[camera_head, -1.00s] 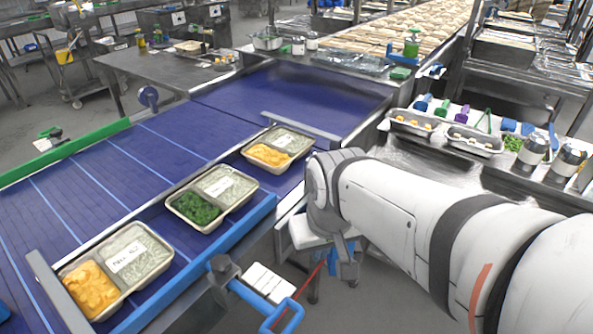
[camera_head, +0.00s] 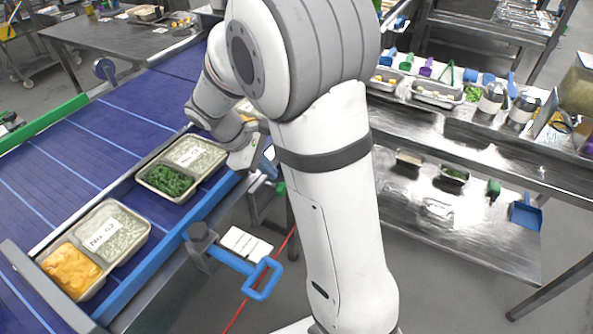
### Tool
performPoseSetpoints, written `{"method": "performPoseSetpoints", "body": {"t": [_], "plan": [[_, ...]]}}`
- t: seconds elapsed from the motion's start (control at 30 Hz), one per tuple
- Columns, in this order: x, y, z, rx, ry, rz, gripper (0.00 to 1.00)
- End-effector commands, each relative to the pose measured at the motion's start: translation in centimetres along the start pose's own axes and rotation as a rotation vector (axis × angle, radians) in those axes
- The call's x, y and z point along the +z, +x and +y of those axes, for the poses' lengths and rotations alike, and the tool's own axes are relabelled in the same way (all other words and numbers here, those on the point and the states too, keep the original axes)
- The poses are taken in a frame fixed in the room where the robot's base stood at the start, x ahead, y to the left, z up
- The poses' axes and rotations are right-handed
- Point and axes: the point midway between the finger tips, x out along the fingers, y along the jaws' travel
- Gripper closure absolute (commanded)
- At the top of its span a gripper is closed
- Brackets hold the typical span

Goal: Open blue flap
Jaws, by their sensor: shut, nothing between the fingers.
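A blue bar with a looped blue handle (camera_head: 262,279) sticks out from a grey pivot (camera_head: 201,238) at the front edge of the conveyor. I cannot tell whether this is the blue flap. A blue rail (camera_head: 178,250) runs along that conveyor edge. My gripper (camera_head: 268,168) is small in view, partly hidden by my wrist, beside the rail beyond the handle. It is shut and empty, apart from the handle.
Trays with greens and rice (camera_head: 181,168) and with orange food and rice (camera_head: 97,249) sit on the blue conveyor (camera_head: 100,150). A steel table (camera_head: 460,135) with scoops and containers stands at right. Floor shows below the handle.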

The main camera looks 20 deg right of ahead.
Motion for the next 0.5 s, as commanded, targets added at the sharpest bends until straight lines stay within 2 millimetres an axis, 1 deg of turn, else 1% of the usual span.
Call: {"method": "performPoseSetpoints", "body": {"t": [0.03,0.1,0.23,0.33,0.5], "plan": [[-1.4,0.6,0.8,0.013,-0.075,-0.051,1.0],[-3.0,1.2,1.8,0.033,-0.165,-0.109,1.0],[-5.2,2.3,3.1,0.06,-0.289,-0.19,1.0],[-6.2,2.8,3.6,0.072,-0.344,-0.228,1.0],[-6.5,3.7,4.0,0.077,-0.374,-0.251,1.0]]}}
